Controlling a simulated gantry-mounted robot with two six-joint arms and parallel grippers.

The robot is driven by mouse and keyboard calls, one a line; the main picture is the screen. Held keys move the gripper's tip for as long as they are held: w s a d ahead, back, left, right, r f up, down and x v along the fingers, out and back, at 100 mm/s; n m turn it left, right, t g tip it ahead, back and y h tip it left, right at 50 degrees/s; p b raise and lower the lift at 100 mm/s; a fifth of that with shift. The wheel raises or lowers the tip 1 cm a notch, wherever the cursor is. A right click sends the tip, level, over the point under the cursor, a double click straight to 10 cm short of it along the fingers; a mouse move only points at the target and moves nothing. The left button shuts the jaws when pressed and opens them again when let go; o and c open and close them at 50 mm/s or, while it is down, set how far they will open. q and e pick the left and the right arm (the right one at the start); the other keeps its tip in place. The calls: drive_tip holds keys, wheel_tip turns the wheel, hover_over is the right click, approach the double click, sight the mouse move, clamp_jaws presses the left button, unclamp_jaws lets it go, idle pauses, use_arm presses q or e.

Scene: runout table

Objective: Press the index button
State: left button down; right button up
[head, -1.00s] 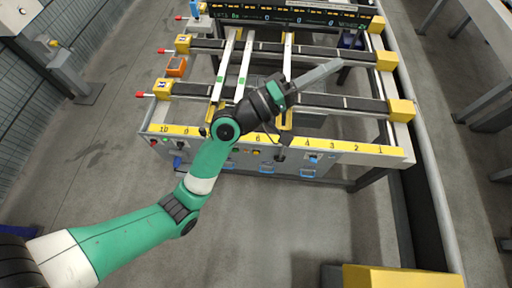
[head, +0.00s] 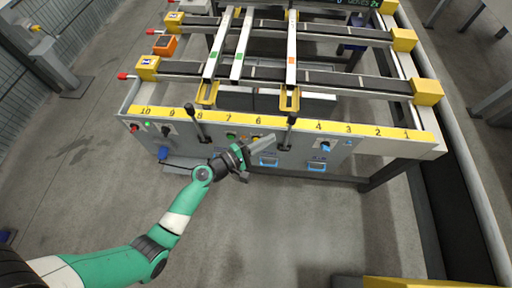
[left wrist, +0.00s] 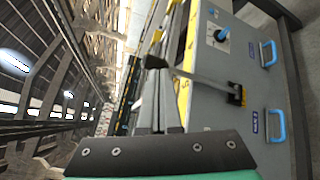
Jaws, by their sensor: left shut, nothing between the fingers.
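The grey front panel (head: 340,147) of the runout table carries the buttons. A green button (head: 231,135) and a yellow button (head: 256,138) show on it just above my left gripper; I cannot read which is the index button. My left gripper (head: 272,140) is shut and empty in front of the panel, its fingers pointing right and slightly up, below the number 6. In the left wrist view the shut fingers (left wrist: 158,100) point up the picture alongside the panel. The fingers may cover part of the button row, and I cannot tell whether they touch it.
Two black-knobbed levers stick out of the panel, one left (head: 190,112) and one right (head: 291,121) of the gripper; one shows close to the fingers in the wrist view (left wrist: 200,79). Blue handles (head: 317,166) sit lower right. Floor in front is clear.

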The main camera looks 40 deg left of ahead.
use_arm(q)
drive_tip(key=s+a+f+b, duration=0.1)
drive_tip(key=s+f+b, duration=0.1)
drive_tip(key=f, duration=0.4)
drive_tip(key=s+a+f+n+g+y+b, duration=0.1)
drive_tip(key=s+f+b, duration=0.1)
drive_tip(key=f+b, duration=0.2)
drive_tip(key=s+a+f+n+b, duration=0.1)
drive_tip(key=s+f+b, duration=0.1)
drive_tip(key=f, duration=0.7)
drive_tip(key=shift+y+b, duration=0.3)
drive_tip(key=shift+b, duration=0.5)
drive_tip(key=w+a+b, duration=0.2)
drive_tip(key=w+a, duration=0.3)
drive_tip(key=w, duration=0.2)
drive_tip(key=shift+a+b, duration=0.25)
drive_tip(key=shift+b, duration=0.1)
